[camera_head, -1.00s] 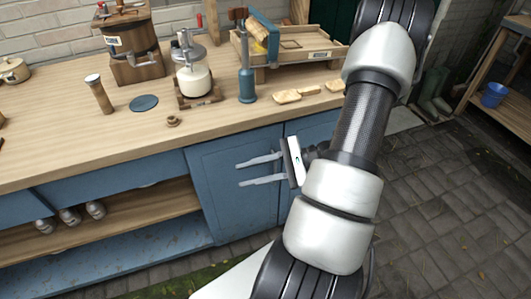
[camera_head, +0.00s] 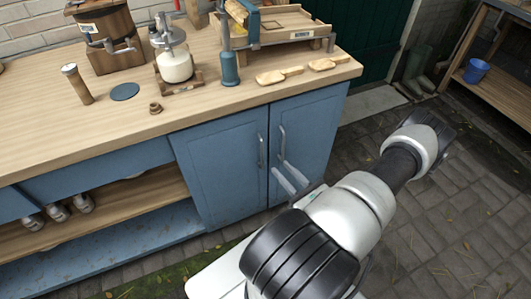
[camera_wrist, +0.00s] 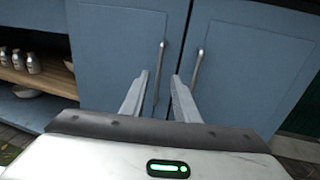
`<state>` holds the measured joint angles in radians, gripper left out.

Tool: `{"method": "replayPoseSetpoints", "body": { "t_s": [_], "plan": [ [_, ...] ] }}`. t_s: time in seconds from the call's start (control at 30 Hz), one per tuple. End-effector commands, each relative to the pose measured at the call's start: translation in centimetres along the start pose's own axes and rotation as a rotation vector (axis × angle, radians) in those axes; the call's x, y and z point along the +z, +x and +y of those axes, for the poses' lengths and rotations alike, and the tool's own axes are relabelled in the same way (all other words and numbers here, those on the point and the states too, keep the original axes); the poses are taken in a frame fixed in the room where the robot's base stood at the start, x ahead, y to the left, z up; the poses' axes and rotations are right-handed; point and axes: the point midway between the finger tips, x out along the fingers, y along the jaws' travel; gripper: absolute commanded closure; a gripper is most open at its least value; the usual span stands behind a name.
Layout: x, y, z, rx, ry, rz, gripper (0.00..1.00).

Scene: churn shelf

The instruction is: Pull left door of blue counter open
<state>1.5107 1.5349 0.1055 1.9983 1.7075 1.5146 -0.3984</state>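The left door (camera_head: 218,172) of the blue counter is closed, with a vertical grey bar handle (camera_head: 261,150) near its right edge. The right door (camera_head: 315,125) is also closed; its handle (camera_head: 282,143) is beside the seam. My gripper (camera_head: 282,167) is open and empty in front of the lower part of the doors, fingers pointing at them. In the wrist view, the left door (camera_wrist: 115,55) and its handle (camera_wrist: 161,62) show, the handle lining up with the gap between my fingertips (camera_wrist: 160,76). I cannot tell how far the fingertips are from it.
The wooden countertop (camera_head: 60,130) carries a churn, a blue-based tool and boards. An open shelf (camera_head: 150,195) with metal cans is left of the doors. Paved floor (camera_head: 440,220) is clear at right, before a bench with a blue bucket (camera_head: 477,71).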

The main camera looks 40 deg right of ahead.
Motion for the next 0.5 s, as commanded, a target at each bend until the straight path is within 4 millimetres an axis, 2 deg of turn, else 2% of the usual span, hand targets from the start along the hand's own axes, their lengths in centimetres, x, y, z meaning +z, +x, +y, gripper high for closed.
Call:
{"method": "replayPoseSetpoints", "body": {
  "t_s": [0.1, 0.3, 0.5],
  "plan": [
    [-0.1, 2.7, 0.0, 0.003, -0.002, -0.001, 0.72],
    [-0.1, 6.9, 0.1, 0.004, -0.003, -0.001, 0.72],
    [-0.1, 9.6, 0.0, 0.002, -0.002, 0.001, 0.72]
  ]
}}
